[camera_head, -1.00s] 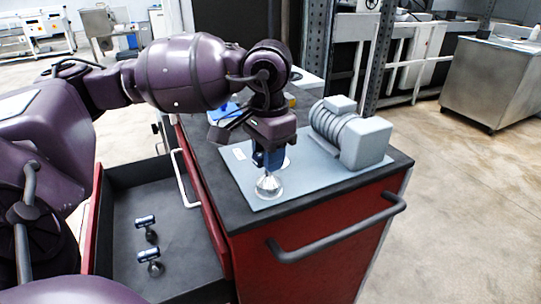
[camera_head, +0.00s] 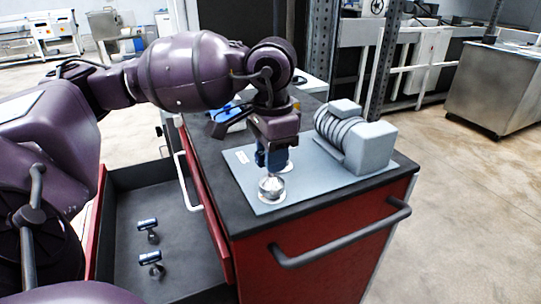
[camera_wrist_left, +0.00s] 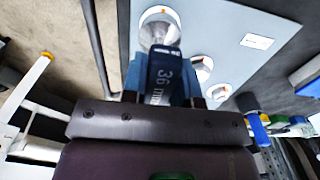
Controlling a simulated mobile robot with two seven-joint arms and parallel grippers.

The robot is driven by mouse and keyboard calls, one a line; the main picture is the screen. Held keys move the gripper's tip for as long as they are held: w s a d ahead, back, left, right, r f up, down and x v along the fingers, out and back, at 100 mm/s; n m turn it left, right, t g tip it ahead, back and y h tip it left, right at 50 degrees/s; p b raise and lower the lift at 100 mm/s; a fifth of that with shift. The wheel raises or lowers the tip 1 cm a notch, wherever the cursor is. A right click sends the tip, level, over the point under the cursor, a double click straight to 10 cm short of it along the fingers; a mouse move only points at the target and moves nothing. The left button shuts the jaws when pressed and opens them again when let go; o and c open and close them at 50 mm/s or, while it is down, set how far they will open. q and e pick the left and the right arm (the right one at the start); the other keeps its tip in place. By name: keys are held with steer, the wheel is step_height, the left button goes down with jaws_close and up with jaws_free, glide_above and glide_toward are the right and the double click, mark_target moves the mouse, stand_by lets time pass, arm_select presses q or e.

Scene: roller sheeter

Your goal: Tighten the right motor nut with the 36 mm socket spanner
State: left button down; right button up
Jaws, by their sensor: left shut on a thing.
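My left gripper (camera_head: 275,158) is shut on the blue handle of a socket spanner, marked "36" in the left wrist view (camera_wrist_left: 163,78). The silver socket (camera_head: 271,186) points down at the front corner of the light blue-grey plate (camera_head: 315,178), over a round pale fitting. The socket hides what is under it, and I cannot tell whether it is seated on a nut. The left wrist view shows the socket (camera_wrist_left: 158,30) and two more round metal fittings (camera_wrist_left: 202,68) on the plate. The grey ribbed motor (camera_head: 368,145) stands on the plate to the right. My right gripper is not in view.
The plate lies on the black top of a red cabinet (camera_head: 320,255) with a dark front handle (camera_head: 345,236). An open drawer (camera_head: 185,262) at left holds two spanners (camera_head: 148,228) (camera_head: 151,262). Blue-and-black items (camera_head: 226,118) lie behind the gripper.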

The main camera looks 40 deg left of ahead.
arm_select(q)
steer(key=shift+w+r, duration=0.1)
steer(key=shift+r, duration=0.65)
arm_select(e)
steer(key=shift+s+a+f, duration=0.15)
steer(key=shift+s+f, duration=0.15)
arm_select(q)
steer(key=shift+r, duration=0.15)
